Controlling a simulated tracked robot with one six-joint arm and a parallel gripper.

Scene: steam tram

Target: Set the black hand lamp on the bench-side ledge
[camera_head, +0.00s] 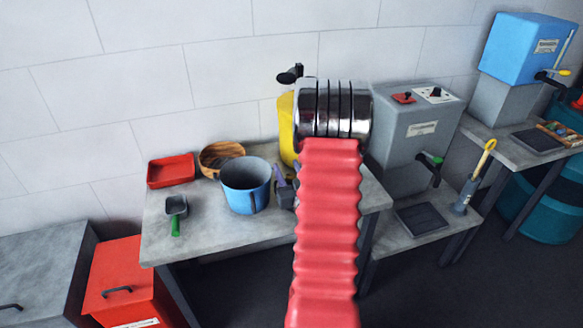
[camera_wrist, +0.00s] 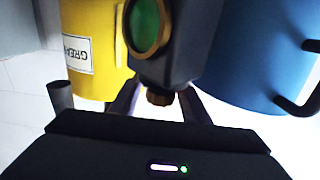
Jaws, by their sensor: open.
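The black hand lamp (camera_wrist: 178,62) fills the middle of the wrist view, with a brass-rimmed green lens (camera_wrist: 146,25) and a brass knob. My gripper (camera_wrist: 160,106) is open. Its two fingers reach up on either side of the knob end, and I cannot tell whether they touch it. In the head view my red arm hides most of the gripper and lamp. A small dark patch beside the blue pot (camera_head: 246,186) may be part of them. I cannot tell for certain which surface is the bench-side ledge.
The yellow grease can (camera_wrist: 88,45) and blue pot stand close on either side of the lamp. The grey table (camera_head: 205,236) also holds a red tray (camera_head: 171,171), wooden bowl (camera_head: 220,153) and green-handled scoop (camera_head: 175,208). A grey dispenser (camera_head: 412,128) stands at right.

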